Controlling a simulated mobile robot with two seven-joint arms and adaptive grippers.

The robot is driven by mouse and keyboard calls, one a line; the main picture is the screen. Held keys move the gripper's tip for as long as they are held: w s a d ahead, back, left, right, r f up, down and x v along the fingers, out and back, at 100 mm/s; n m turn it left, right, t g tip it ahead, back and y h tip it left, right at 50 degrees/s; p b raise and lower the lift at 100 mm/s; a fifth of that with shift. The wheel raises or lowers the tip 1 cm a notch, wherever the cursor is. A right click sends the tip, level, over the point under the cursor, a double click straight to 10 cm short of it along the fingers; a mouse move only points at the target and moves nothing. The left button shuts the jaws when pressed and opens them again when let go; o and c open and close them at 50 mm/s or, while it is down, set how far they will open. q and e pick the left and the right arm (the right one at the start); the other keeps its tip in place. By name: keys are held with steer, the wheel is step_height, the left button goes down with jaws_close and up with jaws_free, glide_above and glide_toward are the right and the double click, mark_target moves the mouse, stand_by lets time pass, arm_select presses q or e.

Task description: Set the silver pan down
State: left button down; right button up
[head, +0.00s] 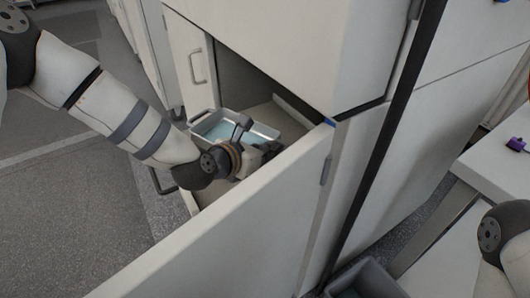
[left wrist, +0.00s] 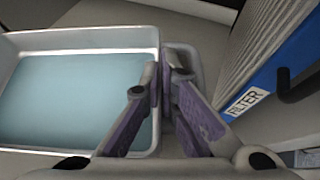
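The silver pan (head: 266,131) is a shallow rectangular tray with a pale blue inside, in the open low cabinet in the head view. In the left wrist view the pan (left wrist: 75,95) fills the left side and looks about level. My left gripper (head: 246,140) reaches into the cabinet at the pan's near right end. In the left wrist view its fingertips (left wrist: 163,72) are close together at the pan's right end, with the rim or handle between them. I cannot tell whether the pan touches the cabinet floor. My right gripper is out of view.
The cabinet door (head: 245,225) stands open close in front of my left arm. A blue box labelled FILTER (left wrist: 270,75) stands right of my left gripper. The cabinet floor (head: 283,116) shows some bare room. A grey bin (head: 365,280) is at bottom right.

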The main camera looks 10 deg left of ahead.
arm_select(q)
steer(key=shift+f, duration=0.6)
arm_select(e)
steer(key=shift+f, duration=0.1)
arm_select(q)
steer(key=shift+f, duration=0.15)
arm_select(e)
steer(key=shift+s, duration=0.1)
arm_select(q)
steer(key=shift+f, duration=0.15)
steer(key=c, duration=1.8)
jaws_free()
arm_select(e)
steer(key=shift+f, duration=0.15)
arm_select(q)
steer(key=shift+r, duration=0.45)
steer(key=p+v, duration=0.2)
steer(key=v, duration=0.9)
steer(key=shift+s+a+r, duration=0.1)
steer(key=shift+s+a, duration=0.15)
steer(key=shift+s, duration=0.1)
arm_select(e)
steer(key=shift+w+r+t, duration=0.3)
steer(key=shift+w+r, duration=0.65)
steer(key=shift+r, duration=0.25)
